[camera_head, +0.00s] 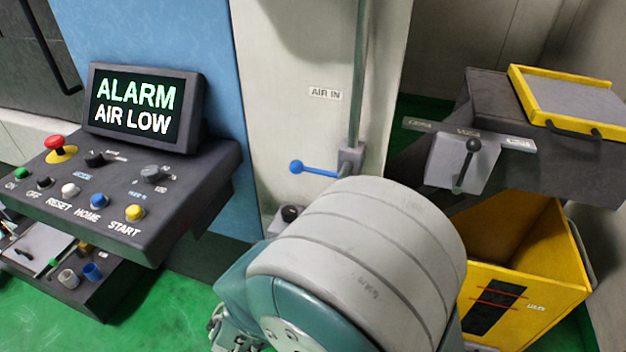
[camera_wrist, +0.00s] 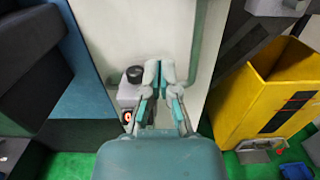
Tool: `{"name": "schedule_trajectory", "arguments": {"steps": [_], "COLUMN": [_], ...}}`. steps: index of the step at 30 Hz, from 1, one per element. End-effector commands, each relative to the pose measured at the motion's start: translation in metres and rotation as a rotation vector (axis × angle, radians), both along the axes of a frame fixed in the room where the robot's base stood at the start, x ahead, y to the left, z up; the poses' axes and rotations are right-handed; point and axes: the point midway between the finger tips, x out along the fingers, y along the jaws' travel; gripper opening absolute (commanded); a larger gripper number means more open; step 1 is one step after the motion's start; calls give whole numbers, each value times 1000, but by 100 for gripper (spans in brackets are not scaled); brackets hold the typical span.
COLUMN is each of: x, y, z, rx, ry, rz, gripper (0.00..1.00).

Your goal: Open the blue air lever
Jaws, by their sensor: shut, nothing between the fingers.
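The blue air lever (camera_head: 318,171) has a round blue ball end and sticks out level to the left from a grey valve block (camera_head: 351,158) on a vertical pipe (camera_head: 360,80). An "AIR IN" label (camera_head: 325,92) is above it on the pale panel. My gripper (camera_wrist: 159,72) is shut and empty in the wrist view, in front of the pale panel near the pipe. I cannot make out the blue lever in the wrist view.
A grey box with a black knob (camera_wrist: 135,74) is just left of my fingers. A console (camera_head: 185,180) with a screen (camera_head: 140,108) reading "ALARM AIR LOW" stands left. At right are a yellow bin (camera_head: 555,285) and a black-handled lever (camera_head: 465,165).

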Motion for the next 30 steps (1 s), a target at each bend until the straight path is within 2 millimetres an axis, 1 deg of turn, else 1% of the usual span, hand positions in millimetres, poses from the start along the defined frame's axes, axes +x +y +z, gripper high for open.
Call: {"name": "schedule_trajectory", "arguments": {"steps": [7,11,14,27,28,30], "x": [1,8,22,98,97,98], "y": [-2,-6,-11,-39,-38,-38], "z": [1,1,2,6,15,26], "rx": [3,4,4,5,8,8], "ry": [0,-1,0,-1,-5,-4], "rz": [-3,-6,-9,-9,-6,-5], "gripper": [0,0,0,0,0,0]}}
